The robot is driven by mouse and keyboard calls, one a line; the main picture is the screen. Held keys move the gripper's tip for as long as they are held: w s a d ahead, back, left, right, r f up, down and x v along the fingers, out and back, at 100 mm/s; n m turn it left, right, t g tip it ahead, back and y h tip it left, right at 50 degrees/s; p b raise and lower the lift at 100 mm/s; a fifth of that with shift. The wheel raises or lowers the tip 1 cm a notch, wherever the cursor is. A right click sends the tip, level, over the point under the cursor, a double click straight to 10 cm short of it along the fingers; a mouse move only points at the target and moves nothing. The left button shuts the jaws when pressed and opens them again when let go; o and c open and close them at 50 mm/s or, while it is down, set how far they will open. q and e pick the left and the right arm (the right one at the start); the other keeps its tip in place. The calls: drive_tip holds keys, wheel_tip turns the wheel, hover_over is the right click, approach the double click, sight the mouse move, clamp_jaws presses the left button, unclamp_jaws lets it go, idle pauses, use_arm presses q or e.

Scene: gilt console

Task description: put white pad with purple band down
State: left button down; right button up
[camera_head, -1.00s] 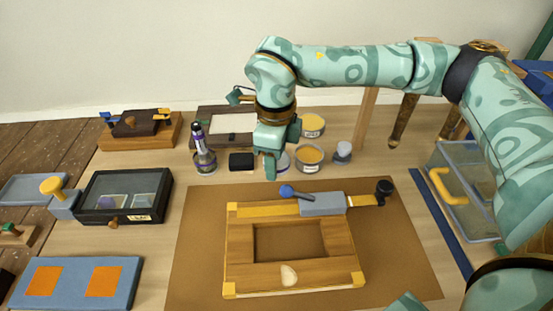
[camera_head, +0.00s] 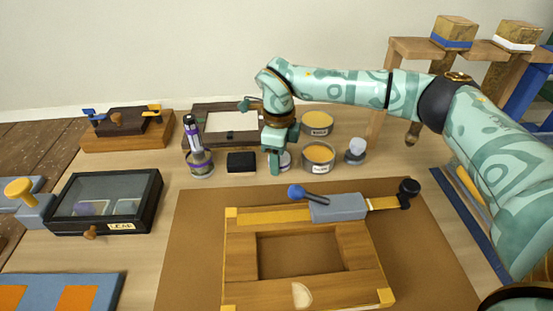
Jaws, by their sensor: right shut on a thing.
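My right gripper (camera_head: 275,166) points down behind the wooden frame, its fingers just above or at the table. It is shut on the white pad with purple band (camera_head: 285,161), of which only a small pale, purplish part shows beside the fingers. The rest is hidden behind them, and I cannot tell whether it touches the table. My left gripper is not in view.
Tins (camera_head: 318,157) stand close right of the gripper, and a black block (camera_head: 241,162) and a purple-topped bottle (camera_head: 195,150) stand left. A wooden frame (camera_head: 240,260) with a grey tool (camera_head: 337,207) lies on the brown mat (camera_head: 190,255) in front.

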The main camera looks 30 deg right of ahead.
drive_tip(key=shift+r, duration=0.15)
drive_tip(key=o, duration=0.9)
drive_tip(key=shift+r, duration=0.25)
use_arm(q)
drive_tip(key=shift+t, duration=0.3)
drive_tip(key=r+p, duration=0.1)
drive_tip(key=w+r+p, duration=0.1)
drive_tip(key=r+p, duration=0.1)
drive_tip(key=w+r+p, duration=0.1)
drive_tip(key=p, duration=0.1)
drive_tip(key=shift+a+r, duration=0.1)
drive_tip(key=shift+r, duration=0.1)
use_arm(e)
wheel_tip(320, 180, up, 12)
drive_tip(key=shift+f, duration=0.25)
